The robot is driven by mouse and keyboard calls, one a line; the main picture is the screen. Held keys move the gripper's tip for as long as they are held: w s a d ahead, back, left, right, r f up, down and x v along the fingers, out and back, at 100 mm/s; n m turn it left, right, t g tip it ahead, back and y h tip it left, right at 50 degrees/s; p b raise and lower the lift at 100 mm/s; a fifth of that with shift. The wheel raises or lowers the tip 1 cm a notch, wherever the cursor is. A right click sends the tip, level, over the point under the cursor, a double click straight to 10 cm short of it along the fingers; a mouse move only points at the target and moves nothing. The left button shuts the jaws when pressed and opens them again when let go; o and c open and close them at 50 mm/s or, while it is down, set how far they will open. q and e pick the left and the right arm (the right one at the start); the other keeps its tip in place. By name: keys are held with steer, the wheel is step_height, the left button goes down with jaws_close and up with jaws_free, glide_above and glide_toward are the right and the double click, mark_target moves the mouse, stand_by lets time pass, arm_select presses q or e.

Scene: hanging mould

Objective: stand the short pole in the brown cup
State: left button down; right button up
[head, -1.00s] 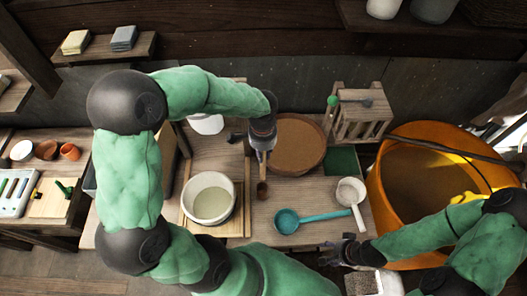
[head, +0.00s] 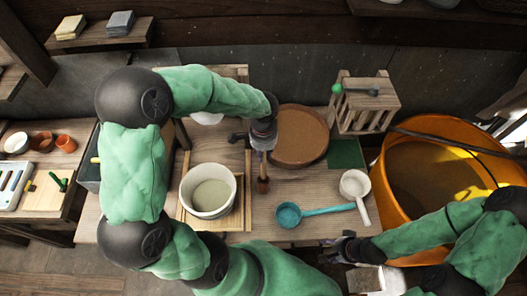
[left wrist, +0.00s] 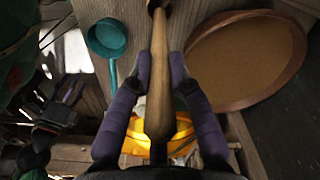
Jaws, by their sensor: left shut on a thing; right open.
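The short pole (left wrist: 160,80) is a light wooden rod held lengthwise between the fingers of my left gripper (left wrist: 160,65). In the head view my left gripper (head: 264,148) points down, and the pole (head: 263,168) reaches from it toward the small brown cup (head: 263,186) on the table. The pole's far end is at the cup's mouth; I cannot tell how deep it sits. The cup (left wrist: 156,4) shows only in part at the top of the left wrist view. My right gripper (head: 342,246) is open and empty near the table's front edge.
A white bowl (head: 187,193) on a wooden frame stands left of the cup. A round brown tray (head: 323,140) lies behind it. A teal ladle (head: 289,215) and a white ladle (head: 355,184) lie to the right. A large orange tub (head: 378,195) stands further right.

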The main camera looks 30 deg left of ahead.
mark_target(264, 163)
arm_select(q)
steer(key=shift+f+b, duration=2.4)
steer(key=shift+f, duration=0.85)
steer(key=c, duration=1.1)
jaws_free()
steer(key=shift+o, duration=0.2)
steer(key=shift+r, duration=0.1)
step_height(264, 163, up, 12)
steer(key=shift+f, duration=0.1)
